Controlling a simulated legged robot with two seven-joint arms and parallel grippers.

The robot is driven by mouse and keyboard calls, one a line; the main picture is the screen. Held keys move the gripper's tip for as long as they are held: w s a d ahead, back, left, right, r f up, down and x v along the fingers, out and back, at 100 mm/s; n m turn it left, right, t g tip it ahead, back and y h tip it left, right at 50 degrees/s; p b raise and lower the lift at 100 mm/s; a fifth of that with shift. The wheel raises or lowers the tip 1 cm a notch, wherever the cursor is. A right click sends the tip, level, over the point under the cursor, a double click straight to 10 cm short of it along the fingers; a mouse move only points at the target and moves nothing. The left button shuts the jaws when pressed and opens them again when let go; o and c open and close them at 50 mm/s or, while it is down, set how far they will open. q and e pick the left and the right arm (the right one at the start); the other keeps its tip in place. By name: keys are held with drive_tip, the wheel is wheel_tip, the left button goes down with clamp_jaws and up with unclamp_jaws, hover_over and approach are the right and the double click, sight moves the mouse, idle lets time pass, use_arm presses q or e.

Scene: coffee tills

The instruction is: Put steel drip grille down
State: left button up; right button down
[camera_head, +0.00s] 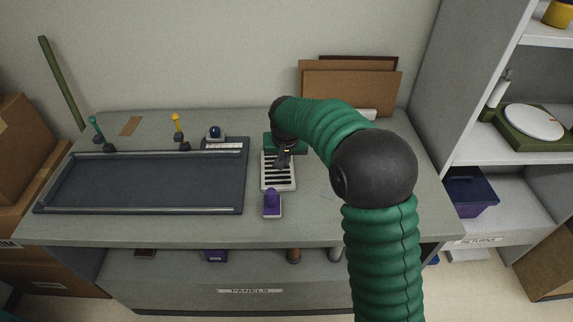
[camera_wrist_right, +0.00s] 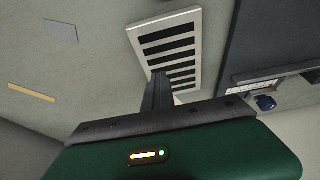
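The steel drip grille (camera_head: 279,183) is a pale rectangular frame with dark slots. In the head view it is on or just over the counter, right of the dark tray. In the right wrist view the grille (camera_wrist_right: 168,42) runs away from my gripper, and its near end is partly hidden behind the finger. My right gripper (camera_head: 282,164) points down at the grille, its dark fingertips overlapping the slots. In the wrist view the gripper (camera_wrist_right: 160,78) shows as one narrow dark finger shape; whether it grips the grille is unclear. My left gripper is not in view.
A large dark tray (camera_head: 60,208) fills the counter's left side. Brown boards (camera_head: 348,92) lean on the wall. The counter (camera_head: 420,215) is mostly clear on the right.

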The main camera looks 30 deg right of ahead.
sight(287, 172)
wheel_tip(287, 172, up, 7)
drive_tip(key=shift+s+f+p, duration=0.2)
drive_tip(key=shift+s+p, duration=0.1)
drive_tip(key=shift+p, duration=0.05)
drive_tip(key=c, duration=2.2)
unclamp_jaws()
drive_tip(key=shift+w+d+f, duration=0.1)
drive_tip(key=shift+w+d, duration=0.05)
drive_tip(key=shift+w, duration=0.05)
drive_tip(key=c, duration=1.4)
unclamp_jaws()
drive_tip(key=shift+s+d, duration=0.1)
drive_tip(key=shift+c, duration=0.2)
drive_tip(key=o, duration=1)
drive_tip(key=shift+c, duration=0.2)
drive_tip(key=shift+o, duration=0.2)
drive_tip(key=shift+r, duration=0.2)
